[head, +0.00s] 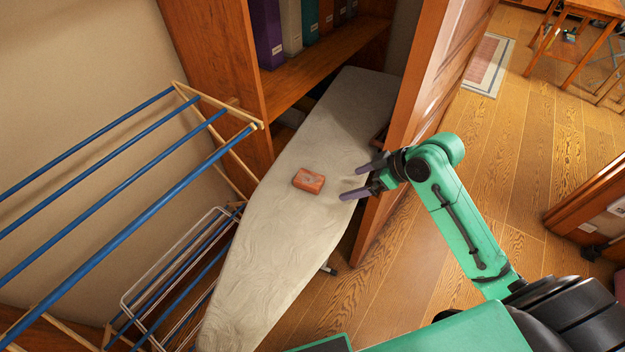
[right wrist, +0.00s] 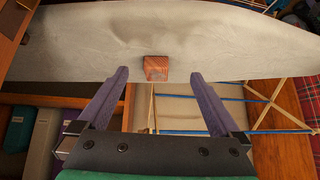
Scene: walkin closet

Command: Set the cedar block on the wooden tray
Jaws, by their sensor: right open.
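The cedar block (head: 308,180), a small reddish-brown brick shape, lies on the pale ironing board (head: 262,232). My right gripper (head: 354,180) is open and empty just right of the block, its two purple fingers pointing toward it. In the right wrist view the block (right wrist: 156,68) shows between and beyond the open fingertips (right wrist: 158,76), apart from them. A dark brown edge (head: 380,136) shows at the board's right side, partly hidden behind the door panel; I cannot tell whether it is the wooden tray. No tray shows clearly. My left gripper is out of view.
A drying rack with blue bars (head: 120,185) stands left of the board. A wooden shelf (head: 330,62) with upright binders (head: 267,32) is behind it. An orange-brown wooden door panel (head: 425,95) rises close beside my right gripper. Open wooden floor lies to the right.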

